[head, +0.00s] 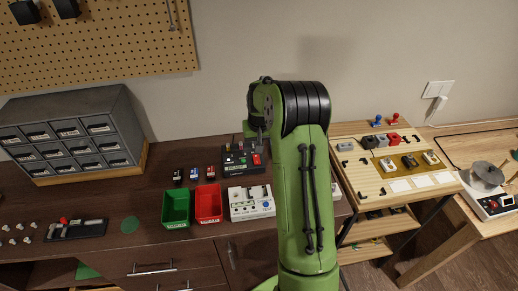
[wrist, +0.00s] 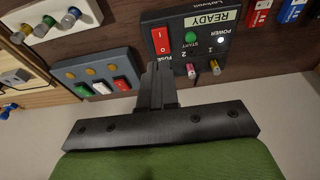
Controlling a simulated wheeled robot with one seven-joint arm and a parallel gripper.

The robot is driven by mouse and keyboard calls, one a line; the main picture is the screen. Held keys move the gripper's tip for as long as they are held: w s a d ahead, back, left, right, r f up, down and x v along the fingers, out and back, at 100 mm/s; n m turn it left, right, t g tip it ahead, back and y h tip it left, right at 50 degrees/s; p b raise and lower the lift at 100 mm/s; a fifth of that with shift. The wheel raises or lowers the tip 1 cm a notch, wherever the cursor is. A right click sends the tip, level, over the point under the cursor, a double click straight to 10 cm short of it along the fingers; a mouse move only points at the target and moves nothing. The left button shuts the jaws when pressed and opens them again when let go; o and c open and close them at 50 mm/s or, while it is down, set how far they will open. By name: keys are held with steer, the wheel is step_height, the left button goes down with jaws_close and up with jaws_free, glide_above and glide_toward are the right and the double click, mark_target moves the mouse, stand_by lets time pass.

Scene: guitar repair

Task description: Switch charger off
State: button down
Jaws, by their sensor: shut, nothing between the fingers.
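The dark box with a red rocker switch, which I take as the charger (head: 236,161), stands on the brown bench, partly behind my arm in the head view. In the wrist view the charger (wrist: 202,68) shows its red rocker (wrist: 162,41), a green START button (wrist: 191,36), a white-lit POWER lamp (wrist: 221,40), a READY label and two small fuse caps. My gripper (wrist: 157,66) is shut and empty, its tips by the charger's edge close to the red rocker. Whether they touch it I cannot tell. In the head view my gripper (head: 262,138) is above the charger's back.
A grey-blue box (wrist: 70,62) with green, white and red rockers sits beside the charger. A white box with knobs (head: 247,213), a green bin (head: 176,222) and a red bin (head: 208,220) stand in front. Small blocks (head: 195,173) lie left of the charger.

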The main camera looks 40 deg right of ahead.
mark_target(257, 156)
steer(key=v, duration=0.7)
steer(key=shift+s+a, duration=0.2)
steer(key=shift+a, duration=0.1)
steer(key=shift+p, duration=0.35)
steer(key=shift+w+d+r+t+h+p, duration=0.15)
steer(key=shift+d+t+h+p, duration=0.15)
steer(key=shift+t+p, duration=0.15)
steer(key=x, duration=1.4)
steer(key=shift+s+a, duration=0.2)
steer(key=shift+s, duration=0.15)
steer(key=shift+f+b, duration=0.25)
steer(key=shift+b, duration=0.1)
